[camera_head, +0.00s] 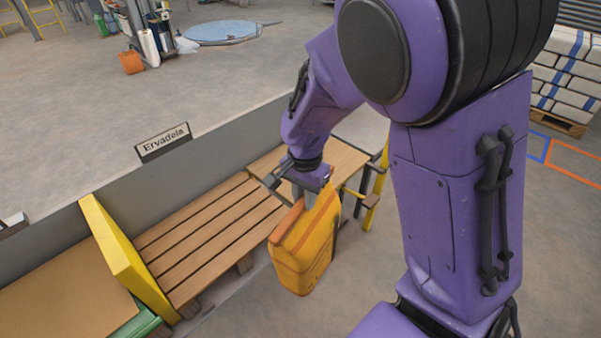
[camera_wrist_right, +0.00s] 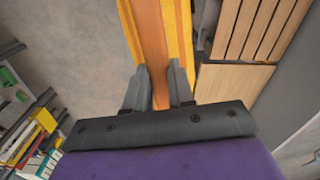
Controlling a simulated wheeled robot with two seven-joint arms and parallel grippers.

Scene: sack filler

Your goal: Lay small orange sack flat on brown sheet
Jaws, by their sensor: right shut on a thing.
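The small orange sack (camera_head: 303,248) hangs upright from my right gripper (camera_head: 308,200), in front of the right end of a slatted wooden bench. The right gripper is shut on the sack's top edge. In the right wrist view the sack (camera_wrist_right: 160,35) runs away between the two fingers of the right gripper (camera_wrist_right: 159,88). A brown sheet (camera_head: 65,290) lies flat at the lower left, beyond a yellow upright board, apart from the sack. My left gripper is not in view.
The yellow board (camera_head: 115,250) stands between the brown sheet and the slatted bench (camera_head: 205,235). A grey wall with an "Ervadela" sign (camera_head: 163,142) runs behind them. A plain wooden top (camera_head: 340,158) and yellow-black rail (camera_head: 376,190) are at the right. White sacks (camera_head: 565,75) are stacked far right.

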